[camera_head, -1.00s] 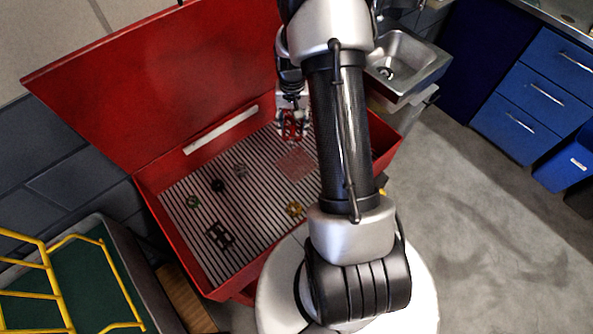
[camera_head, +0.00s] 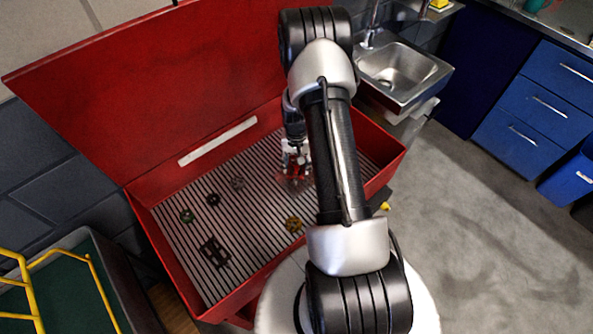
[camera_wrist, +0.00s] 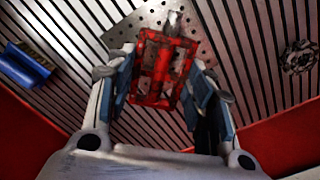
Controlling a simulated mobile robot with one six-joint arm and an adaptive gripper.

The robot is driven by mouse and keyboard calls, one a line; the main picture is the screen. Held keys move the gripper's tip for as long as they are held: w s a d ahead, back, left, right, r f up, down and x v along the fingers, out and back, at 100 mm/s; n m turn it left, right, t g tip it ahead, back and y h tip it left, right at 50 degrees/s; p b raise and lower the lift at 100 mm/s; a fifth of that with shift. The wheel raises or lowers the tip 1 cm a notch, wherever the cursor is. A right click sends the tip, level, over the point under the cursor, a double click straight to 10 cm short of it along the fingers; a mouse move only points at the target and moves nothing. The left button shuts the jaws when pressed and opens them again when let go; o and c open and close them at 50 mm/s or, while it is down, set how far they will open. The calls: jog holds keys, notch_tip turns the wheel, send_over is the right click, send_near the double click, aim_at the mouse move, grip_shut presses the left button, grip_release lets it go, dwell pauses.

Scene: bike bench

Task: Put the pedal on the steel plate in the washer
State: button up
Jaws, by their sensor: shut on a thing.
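The red pedal (camera_wrist: 162,70), a cage-like frame, is between the fingers of my gripper (camera_wrist: 160,85), which is shut on it. In the head view the pedal (camera_head: 295,180) shows as a small red patch below my gripper, low inside the red washer (camera_head: 150,235). The perforated steel plate (camera_wrist: 128,30) lies on the slatted washer floor, behind the pedal in the wrist view. The pedal and fingers cover part of the plate. I cannot tell whether the pedal touches it. My arm hides the washer's right part in the head view.
On the slats lie a black pedal-like part (camera_head: 214,252), a yellow part (camera_head: 294,224), a green ring (camera_head: 187,216), a black part (camera_head: 213,200) and a grey cog (camera_head: 238,183). A blue block (camera_wrist: 25,66) shows in the wrist view. The washer lid (camera_head: 150,85) stands open.

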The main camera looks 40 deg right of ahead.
aim_at(297, 166)
jog(key=shift+f+b, duration=0.45)
jog(key=shift+f, duration=1.3)
jog(key=shift+f, duration=0.2)
jog(key=o, duration=1.2)
jog(key=shift+c, duration=0.2)
jog(key=shift+r, duration=0.1)
